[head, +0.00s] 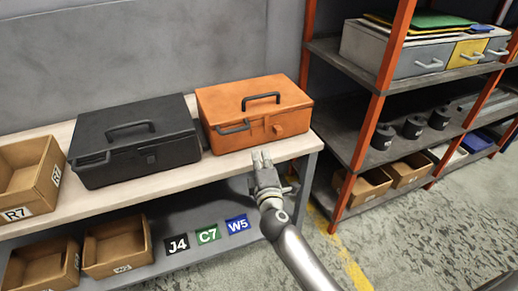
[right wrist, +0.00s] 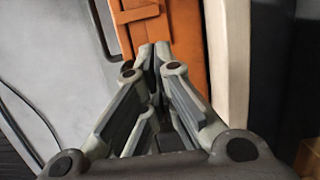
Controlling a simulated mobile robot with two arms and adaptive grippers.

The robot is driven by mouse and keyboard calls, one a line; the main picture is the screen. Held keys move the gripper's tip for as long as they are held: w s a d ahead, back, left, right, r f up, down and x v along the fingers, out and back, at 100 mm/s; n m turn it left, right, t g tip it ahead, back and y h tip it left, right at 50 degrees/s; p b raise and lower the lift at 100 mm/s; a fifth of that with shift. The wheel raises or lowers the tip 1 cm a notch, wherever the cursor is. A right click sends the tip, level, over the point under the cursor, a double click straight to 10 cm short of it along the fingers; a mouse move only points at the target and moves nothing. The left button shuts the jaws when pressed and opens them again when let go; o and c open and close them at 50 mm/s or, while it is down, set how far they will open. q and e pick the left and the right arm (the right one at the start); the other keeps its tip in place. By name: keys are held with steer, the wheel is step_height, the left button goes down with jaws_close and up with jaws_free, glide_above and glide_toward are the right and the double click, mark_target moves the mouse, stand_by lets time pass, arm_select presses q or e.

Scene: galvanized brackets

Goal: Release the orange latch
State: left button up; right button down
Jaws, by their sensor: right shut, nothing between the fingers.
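The orange toolbox (head: 255,110) stands on the bench with its lid down and a dark handle on top. Its front face carries an orange latch (head: 278,129) on the right and a dark grey fitting (head: 233,128) on the left. Whether the latch is fastened is too small to tell. My right gripper (head: 262,157) is just in front of the box, below the latch and apart from it. It is shut and empty. In the right wrist view the gripper's closed fingertips (right wrist: 152,50) point at the orange box (right wrist: 187,45). My left gripper is out of view.
A black toolbox (head: 135,142) stands left of the orange one on the bench (head: 205,170). A cardboard bin (head: 38,178) is farther left. Labelled cards, including a green one (head: 208,234), are below. An orange-post shelf rack (head: 388,65) rises at right.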

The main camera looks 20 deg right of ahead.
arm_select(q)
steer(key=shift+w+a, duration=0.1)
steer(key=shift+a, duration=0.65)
arm_select(e)
steer(key=shift+v, duration=1.2)
steer(key=shift+d, duration=0.1)
